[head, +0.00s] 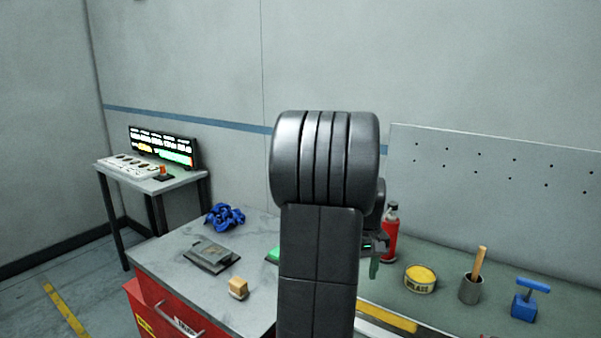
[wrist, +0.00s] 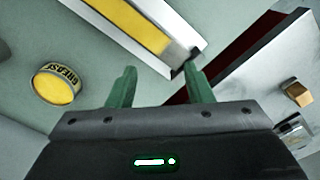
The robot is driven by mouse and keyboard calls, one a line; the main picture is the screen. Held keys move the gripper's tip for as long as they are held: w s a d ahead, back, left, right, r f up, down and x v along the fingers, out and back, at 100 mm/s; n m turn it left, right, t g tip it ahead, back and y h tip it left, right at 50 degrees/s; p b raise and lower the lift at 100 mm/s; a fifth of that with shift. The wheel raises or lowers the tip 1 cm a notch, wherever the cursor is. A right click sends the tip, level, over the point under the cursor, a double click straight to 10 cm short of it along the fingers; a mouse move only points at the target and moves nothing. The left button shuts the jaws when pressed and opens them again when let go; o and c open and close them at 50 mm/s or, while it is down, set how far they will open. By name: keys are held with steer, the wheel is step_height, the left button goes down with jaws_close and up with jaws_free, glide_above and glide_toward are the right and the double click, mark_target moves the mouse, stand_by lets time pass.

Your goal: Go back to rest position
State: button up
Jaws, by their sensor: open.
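My gripper (wrist: 160,84) is open, with its two green fingers apart and nothing seen between them. In the wrist view its fingertips are near the end of a pale holder (wrist: 184,61) with a yellow strip (wrist: 143,27) in it; I cannot tell whether they touch. In the head view my arm hides most of my gripper, and only a green finger (head: 374,268) shows at the arm's right, above the bench. The yellow strip (head: 388,318) also shows there, partly hidden behind my arm.
A yellow-topped tin (head: 420,279), a cup with a wooden handle (head: 471,289), a blue T-handled tool (head: 524,300) and a red bottle (head: 390,238) stand on the right bench. The red cabinet's top (head: 170,258) holds a blue cloth (head: 225,217), a grey device (head: 210,256) and a wooden block (head: 238,288).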

step_height(320, 180, up, 9)
steer(key=shift+r, duration=0.15)
steer(key=shift+r, duration=0.1)
stand_by(0.4)
